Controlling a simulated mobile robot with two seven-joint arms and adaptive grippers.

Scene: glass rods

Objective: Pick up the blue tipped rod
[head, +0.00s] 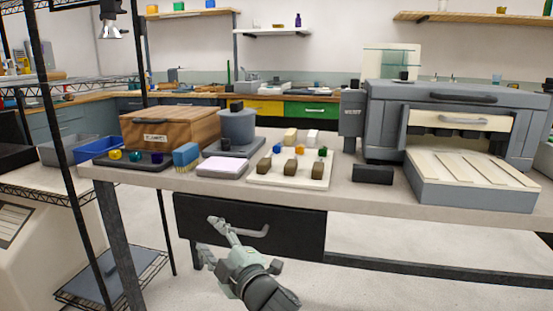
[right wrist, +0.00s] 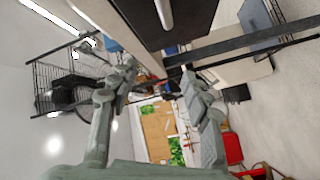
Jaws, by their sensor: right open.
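In the head view a small blue tip (head: 277,149) shows on a cream tray (head: 254,178) on the bench, beside an orange tip (head: 299,149) and a green tip (head: 322,151). The glass of any rod is too small or clear to make out. My right gripper (head: 213,238) is below the bench top, in front of the dark drawer, open and empty, well apart from the tray. In the right wrist view it also shows open (right wrist: 158,76), with nothing between its fingers. My left gripper is not in view.
The bench edge and a dark drawer (head: 285,215) with its handle lie close to my right gripper. Left of the tray are a white pad (head: 222,167), a blue brush (head: 185,155) and a dark tray. A large grey machine (head: 450,125) stands right. A black rack post rises left.

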